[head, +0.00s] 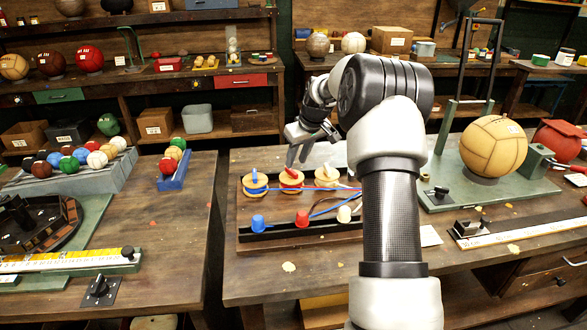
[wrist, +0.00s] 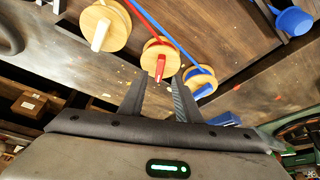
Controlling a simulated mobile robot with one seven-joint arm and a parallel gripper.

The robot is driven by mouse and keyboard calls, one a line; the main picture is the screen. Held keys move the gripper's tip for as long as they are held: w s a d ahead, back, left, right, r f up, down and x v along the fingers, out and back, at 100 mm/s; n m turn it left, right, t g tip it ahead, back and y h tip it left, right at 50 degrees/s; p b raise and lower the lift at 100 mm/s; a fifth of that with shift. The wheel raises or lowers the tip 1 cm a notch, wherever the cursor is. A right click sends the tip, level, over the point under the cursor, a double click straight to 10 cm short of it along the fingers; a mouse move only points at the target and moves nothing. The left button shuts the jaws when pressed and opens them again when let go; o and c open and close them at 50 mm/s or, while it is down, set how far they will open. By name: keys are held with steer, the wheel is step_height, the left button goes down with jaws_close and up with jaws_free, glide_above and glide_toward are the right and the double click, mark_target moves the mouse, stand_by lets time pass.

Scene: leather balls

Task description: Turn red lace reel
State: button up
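The red lace reel (head: 291,181) sits in the middle of a row on a dark rack, with a red handle on top of its wooden disc. The blue reel (head: 255,187) is to its left and the cream reel (head: 327,177) to its right. My gripper (head: 297,161) is open, pointing down just above the red reel. In the wrist view, the red reel (wrist: 153,54) lies just past my fingertips (wrist: 160,76), its red handle lined up with the gap between them. I cannot tell whether the fingers touch it.
A large yellow ball (head: 493,146) sits on a green stand at right. A gap separates the left table (head: 185,215).

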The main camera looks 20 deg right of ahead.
mark_target(292, 171)
steer(key=x, duration=0.5)
steer(key=shift+f, duration=0.1)
jaws_close()
